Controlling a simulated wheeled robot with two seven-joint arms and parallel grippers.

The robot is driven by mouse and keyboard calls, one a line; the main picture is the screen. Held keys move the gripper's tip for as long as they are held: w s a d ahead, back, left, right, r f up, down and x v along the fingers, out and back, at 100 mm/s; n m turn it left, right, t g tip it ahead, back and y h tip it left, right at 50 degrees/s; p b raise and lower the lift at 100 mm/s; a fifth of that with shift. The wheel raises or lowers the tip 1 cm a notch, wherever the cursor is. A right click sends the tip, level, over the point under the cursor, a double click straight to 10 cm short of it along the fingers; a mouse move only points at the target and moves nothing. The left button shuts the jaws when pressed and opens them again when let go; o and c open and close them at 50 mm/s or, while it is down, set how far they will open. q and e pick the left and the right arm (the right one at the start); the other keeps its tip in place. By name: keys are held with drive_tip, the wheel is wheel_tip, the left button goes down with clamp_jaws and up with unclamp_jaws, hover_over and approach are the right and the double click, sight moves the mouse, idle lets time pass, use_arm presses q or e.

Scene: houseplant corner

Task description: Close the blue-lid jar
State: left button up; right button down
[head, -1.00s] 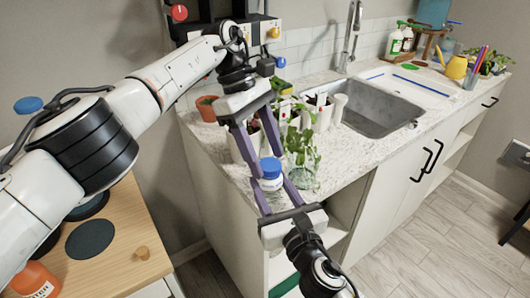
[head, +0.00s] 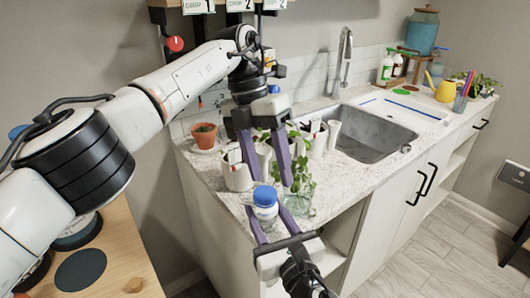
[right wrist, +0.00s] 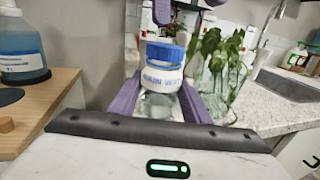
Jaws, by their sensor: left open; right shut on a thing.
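The jar (head: 265,212) is small, with a white label and a blue lid (head: 265,196). It stands upright, and the lid rests on its top; I cannot tell how tightly it is seated. My right gripper (head: 268,222) is shut on the jar's body from the front, one purple finger on each side. In the right wrist view the jar (right wrist: 162,78) sits between these fingers, with the blue lid (right wrist: 165,53) facing up. My left gripper (head: 270,182) is open and empty just above the lid, pointing down.
A glass vase with a leafy plant (head: 298,196) stands close right of the jar. White pots (head: 236,173) and a terracotta pot (head: 205,136) are behind. The sink (head: 365,135) lies back right. A wooden table (head: 120,250) is at the left.

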sight(265, 192)
use_arm(q)
drive_tip(key=n, duration=0.4)
drive_tip(key=r+n, duration=0.1)
drive_tip(key=n, duration=0.1)
drive_tip(key=shift+a+n+t+y, duration=0.1)
drive_tip(key=shift+n+t+y, duration=0.2)
drive_tip(key=shift+y, duration=0.1)
drive_tip(key=n, duration=0.4)
drive_tip(key=r+n, duration=0.1)
drive_tip(key=n, duration=0.1)
drive_tip(key=shift+a+y, duration=0.1)
drive_tip(key=shift+y, duration=0.2)
drive_tip(key=n, duration=0.6)
drive_tip(key=shift+w+a+r+t+y, duration=0.1)
drive_tip(key=shift+r+t+y, duration=0.25)
drive_tip(key=shift+t+y, duration=0.05)
drive_tip(key=n, duration=0.4)
drive_tip(key=shift+r+n, duration=0.35)
drive_tip(key=shift+n, duration=0.05)
drive_tip(key=shift+f, duration=4)
